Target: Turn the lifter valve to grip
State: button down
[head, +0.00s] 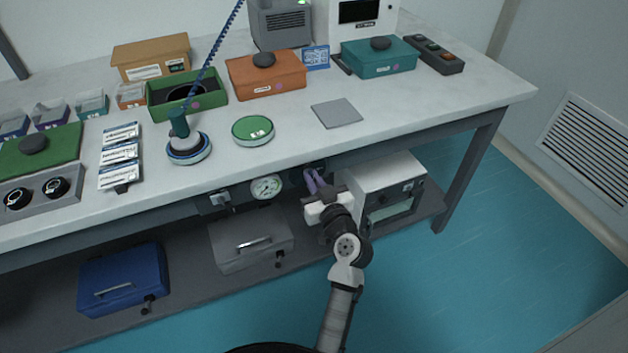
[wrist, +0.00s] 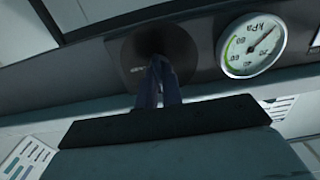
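The lifter valve shows in the wrist view as a dark round plate (wrist: 125,55) with small white lettering, set on a dark panel. Its handle is too dark to make out. My gripper (wrist: 160,65) has two purple-blue fingers, close together and pointing at the middle of this plate. Their tips are lost in the dark there, so I cannot tell whether they hold the handle. In the head view my gripper (head: 313,180) reaches under the table's front edge, right of the gauge. The lifter (head: 188,148), a round pad with a green grip and blue coiled hose, stands on the table.
A pressure gauge marked kPa (wrist: 252,45) sits right of the valve. Floor at right is clear.

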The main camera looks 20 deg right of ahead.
jog(key=shift+m, duration=0.3)
jog(key=m+p, duration=0.1)
jog(key=m, duration=0.4)
jog(key=m+p, duration=0.2)
jog(key=m, duration=0.4)
jog(key=m+p, duration=0.1)
jog(key=m, duration=0.5)
jog(key=shift+d+f, duration=0.2)
jog(key=shift+f, duration=0.05)
jog(key=shift+m, duration=0.3)
dwell(0.4)
jog(key=c, duration=1.6)
grip_release()
jog(key=shift+o, duration=0.2)
